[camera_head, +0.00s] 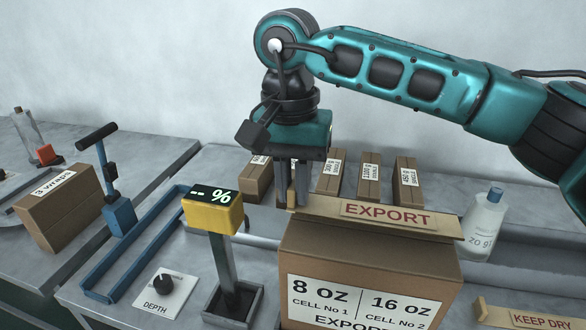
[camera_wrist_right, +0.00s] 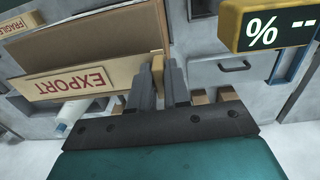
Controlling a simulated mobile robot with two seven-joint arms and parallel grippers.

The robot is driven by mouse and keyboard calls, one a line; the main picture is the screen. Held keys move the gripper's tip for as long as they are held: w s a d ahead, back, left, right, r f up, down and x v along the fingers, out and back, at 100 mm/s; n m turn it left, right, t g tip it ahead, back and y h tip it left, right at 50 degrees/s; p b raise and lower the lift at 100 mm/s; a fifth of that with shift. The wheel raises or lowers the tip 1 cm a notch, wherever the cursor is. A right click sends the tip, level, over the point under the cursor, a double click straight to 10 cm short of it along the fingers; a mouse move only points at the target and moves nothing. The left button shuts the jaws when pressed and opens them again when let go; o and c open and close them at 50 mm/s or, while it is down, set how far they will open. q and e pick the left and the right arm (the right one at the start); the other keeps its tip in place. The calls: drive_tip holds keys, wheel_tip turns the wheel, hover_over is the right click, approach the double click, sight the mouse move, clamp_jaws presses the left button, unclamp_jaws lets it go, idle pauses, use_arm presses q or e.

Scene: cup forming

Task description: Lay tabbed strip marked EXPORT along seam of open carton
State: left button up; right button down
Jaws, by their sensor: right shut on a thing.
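The tan strip marked EXPORT (camera_head: 388,216) lies level across the top of the brown carton (camera_head: 285,262), along its far side. It also shows in the wrist view (camera_wrist_right: 72,84), its lettering upside down. I cannot tell whether the strip touches the carton. My right gripper (camera_head: 291,198) points down at the strip's left end and is shut on its tab. The wrist view shows the small tab (camera_wrist_right: 157,70) between the two fingers. The carton's front label reads 8 oz, 16 oz and EXPORT. The seam cannot be made out. My left gripper is out of view.
A yellow percent display (camera_head: 213,212) on a post stands just left of the carton. Several small boxes (camera_head: 368,178) stand behind, with a white bottle (camera_head: 484,225) at the right. A KEEP DRY strip (camera_head: 530,319) lies at front right. A blue frame (camera_head: 130,262) occupies the left.

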sight(294, 202)
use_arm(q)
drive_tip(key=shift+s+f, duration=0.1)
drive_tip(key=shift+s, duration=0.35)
use_arm(e)
drive_tip(key=shift+s, duration=0.2)
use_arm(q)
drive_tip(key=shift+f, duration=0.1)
use_arm(e)
drive_tip(key=shift+f+b, duration=0.9)
drive_tip(key=shift+f, duration=0.3)
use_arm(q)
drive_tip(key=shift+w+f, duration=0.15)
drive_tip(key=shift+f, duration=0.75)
use_arm(e)
drive_tip(key=shift+f, duration=0.15)
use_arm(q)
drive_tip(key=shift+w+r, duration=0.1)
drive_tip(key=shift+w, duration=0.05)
use_arm(e)
drive_tip(key=shift+f, duration=0.15)
drive_tip(key=c, duration=1.4)
unclamp_jaws()
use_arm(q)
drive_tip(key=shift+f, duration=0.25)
use_arm(e)
drive_tip(key=o, duration=0.4)
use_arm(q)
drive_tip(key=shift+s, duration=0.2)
